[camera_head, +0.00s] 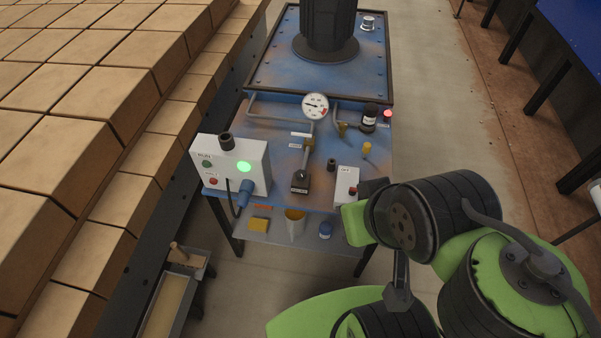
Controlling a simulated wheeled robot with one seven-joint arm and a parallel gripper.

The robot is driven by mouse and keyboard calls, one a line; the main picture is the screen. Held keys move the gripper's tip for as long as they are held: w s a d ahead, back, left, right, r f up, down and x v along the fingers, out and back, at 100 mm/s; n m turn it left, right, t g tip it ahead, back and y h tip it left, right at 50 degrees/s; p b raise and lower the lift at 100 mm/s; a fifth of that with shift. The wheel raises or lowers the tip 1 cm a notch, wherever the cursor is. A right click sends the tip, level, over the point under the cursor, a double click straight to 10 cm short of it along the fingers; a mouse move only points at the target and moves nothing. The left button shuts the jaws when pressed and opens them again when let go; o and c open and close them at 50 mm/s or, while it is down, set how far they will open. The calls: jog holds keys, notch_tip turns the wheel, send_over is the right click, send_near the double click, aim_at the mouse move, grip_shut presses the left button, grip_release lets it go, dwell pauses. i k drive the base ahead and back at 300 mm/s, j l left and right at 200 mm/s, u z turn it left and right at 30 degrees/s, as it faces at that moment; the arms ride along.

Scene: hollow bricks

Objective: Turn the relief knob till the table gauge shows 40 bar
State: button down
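The table gauge (315,105) is a round white dial with a red mark, standing on pipework at the middle of the blue table (280,135). Its needle seems to point left, but the numbers are too small to read. A dark cylindrical part with a white label (370,117) stands right of the gauge. A black fitting with a label (300,182) sits at the front end of a pipe. I cannot tell which part is the relief knob. My arm reaches in from the lower right, with its joints beside the table's front right corner. I cannot make out my gripper.
A white control box (230,165) with a lit green lamp stands at the table's front left. A small white box (346,187) is near my arm. Stacked bricks (110,60) fill the left. Floor (435,90) right of the table is clear.

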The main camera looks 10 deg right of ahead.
aim_at(300, 175)
jog(key=i+u, duration=0.1)
jog(key=u, duration=0.4)
jog(key=i+u, duration=0.15)
jog(key=u, duration=0.3)
jog(key=i+u, duration=0.15)
jog(key=u, duration=0.35)
jog(key=i+l+u, duration=0.1)
jog(key=u, duration=0.35)
